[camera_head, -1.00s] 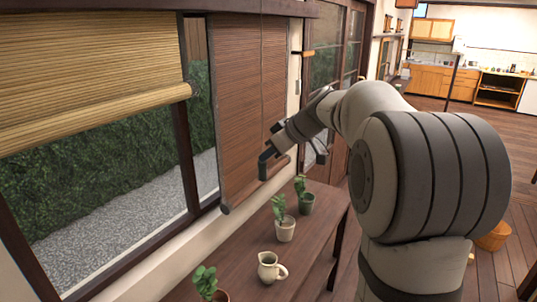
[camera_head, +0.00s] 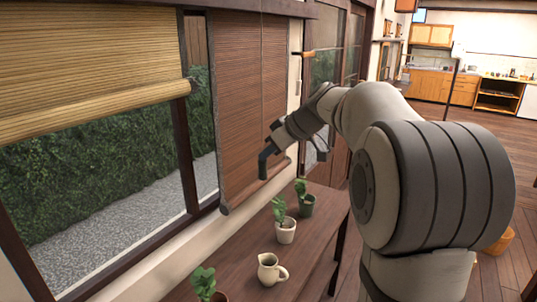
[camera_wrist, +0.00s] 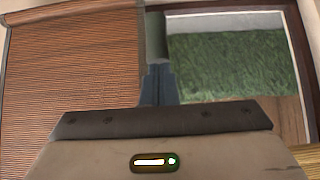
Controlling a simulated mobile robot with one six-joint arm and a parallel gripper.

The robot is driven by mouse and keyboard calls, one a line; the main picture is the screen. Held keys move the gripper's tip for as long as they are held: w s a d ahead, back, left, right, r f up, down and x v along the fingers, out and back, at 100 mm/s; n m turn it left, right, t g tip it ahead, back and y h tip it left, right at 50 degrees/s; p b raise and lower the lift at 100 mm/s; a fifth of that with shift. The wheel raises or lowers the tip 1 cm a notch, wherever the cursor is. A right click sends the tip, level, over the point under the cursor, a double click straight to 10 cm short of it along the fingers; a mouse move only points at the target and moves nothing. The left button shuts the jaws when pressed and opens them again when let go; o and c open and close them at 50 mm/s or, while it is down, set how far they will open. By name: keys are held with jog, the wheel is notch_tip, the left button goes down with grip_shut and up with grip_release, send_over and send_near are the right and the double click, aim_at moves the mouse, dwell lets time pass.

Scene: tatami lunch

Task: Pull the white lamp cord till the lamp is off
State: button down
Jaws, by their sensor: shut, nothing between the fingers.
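Neither the white lamp cord nor a lamp can be made out in these frames. My gripper (camera_head: 264,168) is in front of the brown slatted blind (camera_head: 243,100), near its lower right part and above the far end of the bench. The gripper is shut and empty, its dark fingers pointing down in the head view. In the wrist view the closed fingers (camera_wrist: 159,82) stand between the brown blind (camera_wrist: 70,75) on the left and a window with green hedge (camera_wrist: 230,65) on the right. I cannot tell whether they touch the blind.
A dark wooden bench (camera_head: 248,262) runs below the window with several potted plants, one in a white pot (camera_head: 286,231), and a cream jug (camera_head: 269,270). A yellow blind (camera_head: 90,65) hangs at the left. Open wooden floor (camera_head: 500,165) lies at the right.

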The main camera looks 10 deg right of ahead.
jog(key=b+v, duration=0.2)
jog(key=v, duration=0.9)
jog(key=shift+w+a+r, duration=0.2)
jog(key=shift+r, duration=0.15)
dwell(0.9)
jog(key=s+a+f+m+g+h, duration=0.1)
jog(key=s+a+f+m+h, duration=0.1)
jog(key=s+f, duration=0.6)
jog(key=s+a+f+m+g+h, duration=0.1)
jog(key=s+f+m, duration=0.3)
jog(key=s+f, duration=0.5)
jog(key=s+a+f+m+g+h, duration=0.1)
jog(key=s+a+f+m+h, duration=0.1)
jog(key=s+f, duration=0.6)
jog(key=shift+s+a+f+m+h, duration=0.4)
jog(key=shift+s+m+h, duration=0.1)
jog(key=shift+h, duration=0.2)
jog(key=shift+r, duration=0.1)
